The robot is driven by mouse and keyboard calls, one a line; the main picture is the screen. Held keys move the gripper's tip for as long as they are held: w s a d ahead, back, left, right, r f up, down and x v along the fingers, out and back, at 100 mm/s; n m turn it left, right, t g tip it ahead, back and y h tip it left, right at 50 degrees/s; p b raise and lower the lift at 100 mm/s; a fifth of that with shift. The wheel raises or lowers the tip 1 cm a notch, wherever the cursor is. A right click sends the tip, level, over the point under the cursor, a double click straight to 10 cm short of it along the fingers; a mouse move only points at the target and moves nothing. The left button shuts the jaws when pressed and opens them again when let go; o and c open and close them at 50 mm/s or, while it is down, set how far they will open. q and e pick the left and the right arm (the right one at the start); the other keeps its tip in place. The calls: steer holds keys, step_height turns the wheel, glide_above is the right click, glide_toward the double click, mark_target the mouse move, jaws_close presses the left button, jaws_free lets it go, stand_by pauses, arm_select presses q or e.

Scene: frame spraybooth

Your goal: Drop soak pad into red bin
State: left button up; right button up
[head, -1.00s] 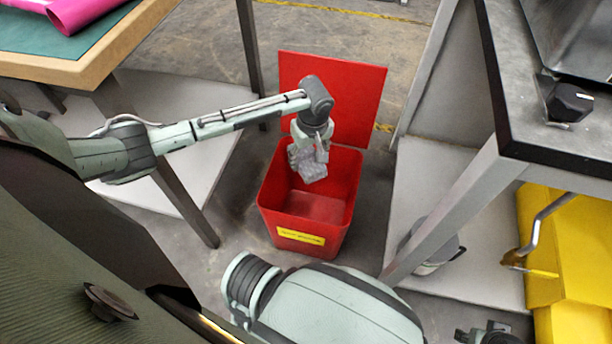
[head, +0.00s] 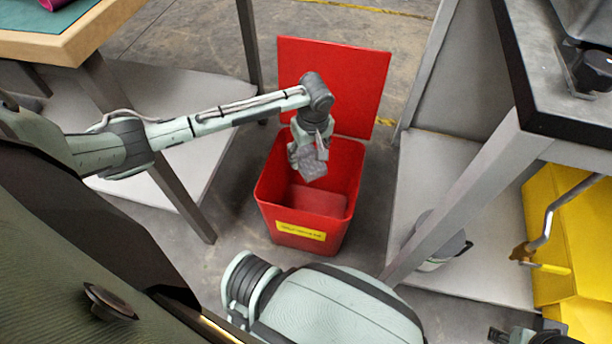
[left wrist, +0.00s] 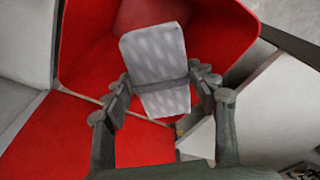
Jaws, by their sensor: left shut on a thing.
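The red bin (head: 265,200) stands on the floor with its lid (head: 335,80) swung open at the back and a yellow label on its front. My left gripper (head: 310,158) points down over the bin's open mouth. It is shut on the grey soak pad (head: 312,168), which hangs over the opening. In the left wrist view the soak pad (left wrist: 155,62) sits between the two fingers of the left gripper (left wrist: 165,95), with the red bin (left wrist: 85,50) behind it. My right gripper (head: 525,335) is partly cut off at the lower right edge, and its jaws are unclear.
A table with a green top (head: 60,30) is at the upper left. A dark-topped bench (head: 540,60) stands at the right with a grey shelf below. A yellow container (head: 570,230) is at the lower right. Floor shows around the bin.

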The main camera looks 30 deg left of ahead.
arm_select(q)
steer(key=o, duration=1.2)
steer(key=r, duration=0.8)
steer(key=d+r, duration=0.1)
steer(key=r, duration=0.3)
steer(key=shift+s, duration=0.4)
steer(key=shift+d, duration=0.1)
